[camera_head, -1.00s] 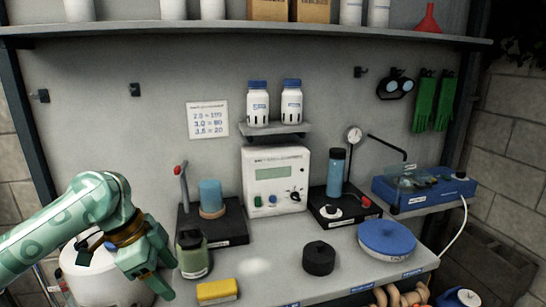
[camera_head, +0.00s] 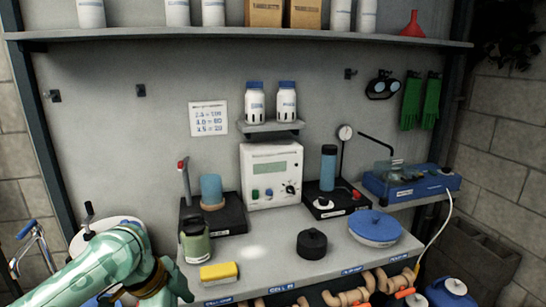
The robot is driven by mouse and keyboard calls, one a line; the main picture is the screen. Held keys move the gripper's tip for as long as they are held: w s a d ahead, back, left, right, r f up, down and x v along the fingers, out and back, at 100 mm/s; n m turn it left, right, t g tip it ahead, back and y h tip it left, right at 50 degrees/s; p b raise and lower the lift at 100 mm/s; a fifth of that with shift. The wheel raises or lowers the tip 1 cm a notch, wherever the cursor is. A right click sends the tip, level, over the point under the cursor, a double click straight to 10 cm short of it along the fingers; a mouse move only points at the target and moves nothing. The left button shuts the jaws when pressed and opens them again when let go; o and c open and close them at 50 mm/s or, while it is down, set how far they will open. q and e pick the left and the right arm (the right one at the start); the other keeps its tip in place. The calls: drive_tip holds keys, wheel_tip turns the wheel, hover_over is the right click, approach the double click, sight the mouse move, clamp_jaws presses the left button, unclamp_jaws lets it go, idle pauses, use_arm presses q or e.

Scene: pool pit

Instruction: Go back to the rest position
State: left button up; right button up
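My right gripper and arm are not in view.
The bench (camera_head: 270,264) holds a green jar (camera_head: 195,244), a black lidded pot (camera_head: 311,244), a blue-lidded dish (camera_head: 375,228) and a white meter (camera_head: 271,177). A white drum (camera_head: 77,243) stands left. Pipes (camera_head: 350,297) run below the bench front.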

use_arm(q)
drive_tip(key=s+d+f+n+t, duration=0.2)
drive_tip(key=s+d+f+t, duration=0.1)
drive_tip(key=s+f, duration=0.55)
drive_tip(key=s+a+f+n+t+y, duration=0.1)
drive_tip(key=s+a+f+n+y, duration=0.2)
drive_tip(key=s+a, duration=0.45)
drive_tip(key=s+a+f+n+y, duration=0.1)
drive_tip(key=s+a+n+y, duration=0.2)
drive_tip(key=s+a+y, duration=0.35)
drive_tip(key=s+d+f+g+h, duration=0.2)
drive_tip(key=s+f, duration=0.1)
drive_tip(key=f, duration=1)
drive_tip(key=s+d+f+g+h, duration=0.1)
drive_tip(key=s+f+h, duration=0.15)
drive_tip(key=f, duration=1.05)
drive_tip(key=s+f+n+g, duration=0.1)
drive_tip(key=s+f, duration=0.6)
drive_tip(key=s, duration=0.3)
drive_tip(key=s+f+n+g+h, duration=0.1)
drive_tip(key=s+f+n+g, duration=0.1)
drive_tip(key=s+f, duration=0.5)
drive_tip(key=s, duration=0.4)
drive_tip(key=shift+n, duration=0.3)
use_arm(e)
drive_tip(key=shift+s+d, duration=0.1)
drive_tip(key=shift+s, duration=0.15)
